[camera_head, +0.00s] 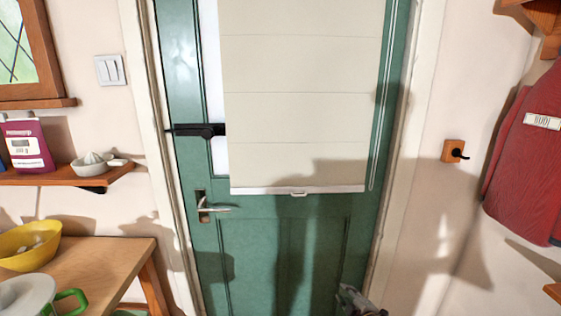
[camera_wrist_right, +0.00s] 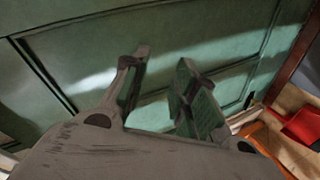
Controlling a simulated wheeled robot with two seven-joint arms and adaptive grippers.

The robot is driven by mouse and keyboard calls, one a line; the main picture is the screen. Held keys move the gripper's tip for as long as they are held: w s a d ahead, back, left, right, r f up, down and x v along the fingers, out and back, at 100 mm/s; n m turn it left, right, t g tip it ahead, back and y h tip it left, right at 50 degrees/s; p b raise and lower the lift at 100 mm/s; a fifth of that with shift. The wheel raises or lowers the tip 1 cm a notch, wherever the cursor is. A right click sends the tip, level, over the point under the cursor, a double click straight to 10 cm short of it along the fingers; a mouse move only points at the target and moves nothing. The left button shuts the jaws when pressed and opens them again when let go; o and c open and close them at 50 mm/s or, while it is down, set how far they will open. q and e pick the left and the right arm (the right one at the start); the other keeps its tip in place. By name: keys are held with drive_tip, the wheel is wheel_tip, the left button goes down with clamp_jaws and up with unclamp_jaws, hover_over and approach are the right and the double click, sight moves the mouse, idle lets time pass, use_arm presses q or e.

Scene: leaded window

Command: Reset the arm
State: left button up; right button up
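My right gripper (camera_head: 352,298) shows at the bottom edge of the head view, low in front of the green door (camera_head: 270,245). In the right wrist view its two fingers (camera_wrist_right: 160,92) stand apart with nothing between them, and the green door panel (camera_wrist_right: 200,40) fills the background. The gap between fingers and door cannot be told. My left gripper is not in either view.
The door has a pale blind (camera_head: 300,110), a dark latch (camera_head: 205,130) and a lever handle (camera_head: 210,207). At left are a shelf (camera_head: 120,178) and a wooden table (camera_head: 100,262) with a yellow bowl (camera_head: 30,245). A red garment (camera_head: 525,150) hangs at right.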

drive_tip(key=s+d+f+m+g+h, duration=0.1)
drive_tip(key=s+d+f+m+g, duration=0.15)
drive_tip(key=s+f, duration=0.65)
drive_tip(key=s+d+f+m+g+h, duration=0.1)
drive_tip(key=s+d+f+m+g, duration=0.3)
drive_tip(key=f, duration=0.8)
drive_tip(key=s+d+f+h, duration=0.1)
drive_tip(key=s+d+f, duration=0.1)
drive_tip(key=s+f, duration=0.75)
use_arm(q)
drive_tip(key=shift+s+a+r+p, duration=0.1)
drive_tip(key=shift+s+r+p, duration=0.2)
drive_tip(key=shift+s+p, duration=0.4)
use_arm(e)
drive_tip(key=s+f+m+g, duration=0.2)
drive_tip(key=s+f, duration=0.3)
drive_tip(key=s, duration=0.6)
drive_tip(key=s+f+m+g, duration=0.1)
drive_tip(key=s+f, duration=0.5)
drive_tip(key=s, duration=0.5)
drive_tip(key=s+f+m+g, duration=0.2)
drive_tip(key=s+f, duration=0.4)
drive_tip(key=s, duration=0.5)
drive_tip(key=shift+s+d+m+g, duration=0.15)
drive_tip(key=shift+d+m+g, duration=0.1)
drive_tip(key=shift+m+g, duration=0.1)
drive_tip(key=shift+f, duration=0.1)
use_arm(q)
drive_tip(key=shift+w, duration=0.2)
